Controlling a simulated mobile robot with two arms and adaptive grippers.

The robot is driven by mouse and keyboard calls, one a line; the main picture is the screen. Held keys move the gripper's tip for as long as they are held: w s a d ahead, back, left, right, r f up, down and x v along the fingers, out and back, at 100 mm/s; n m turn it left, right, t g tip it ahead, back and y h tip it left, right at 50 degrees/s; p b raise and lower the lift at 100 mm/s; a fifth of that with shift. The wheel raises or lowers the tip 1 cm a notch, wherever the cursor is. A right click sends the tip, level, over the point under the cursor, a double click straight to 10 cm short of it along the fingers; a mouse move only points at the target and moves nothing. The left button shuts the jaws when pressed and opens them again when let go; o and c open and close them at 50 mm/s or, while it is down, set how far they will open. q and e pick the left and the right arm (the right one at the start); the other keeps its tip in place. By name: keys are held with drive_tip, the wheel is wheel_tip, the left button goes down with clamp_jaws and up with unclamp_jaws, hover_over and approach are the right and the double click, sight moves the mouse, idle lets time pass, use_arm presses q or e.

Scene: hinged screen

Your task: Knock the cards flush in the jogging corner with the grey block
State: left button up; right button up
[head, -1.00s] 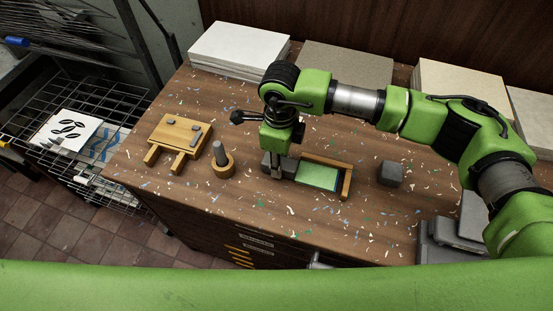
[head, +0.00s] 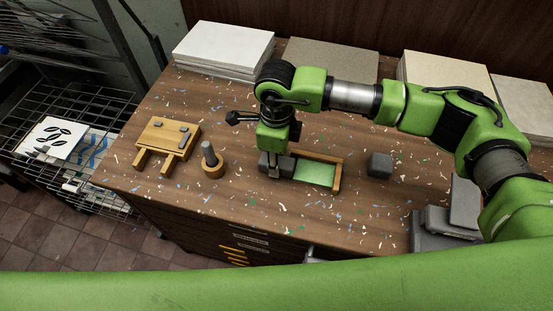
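The cards (head: 315,174) lie as a green stack in the wooden jogging corner (head: 338,177), whose raised fences run along the far side and the right side. My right gripper (head: 274,172) points down at the left end of the corner. It is shut on the grey block (head: 286,166), which sits right beside the left edge of the cards. I cannot tell whether block and cards touch. The gripper and wrist hide part of the block. My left gripper is out of view.
A grey cube (head: 380,165) stands right of the corner. A wooden pegged board (head: 167,140) and a round wooden stand with a grey post (head: 211,162) are on the left. Paper stacks (head: 222,48) line the back. Grey blocks (head: 447,222) are at right. The front table is clear apart from scraps.

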drive_tip(key=shift+w+a+b, duration=0.2)
drive_tip(key=shift+a+b, duration=0.2)
drive_tip(key=shift+a, duration=0.1)
drive_tip(key=shift+r, duration=0.15)
drive_tip(key=shift+r+p, duration=1.25)
drive_tip(key=shift+r, duration=2.15)
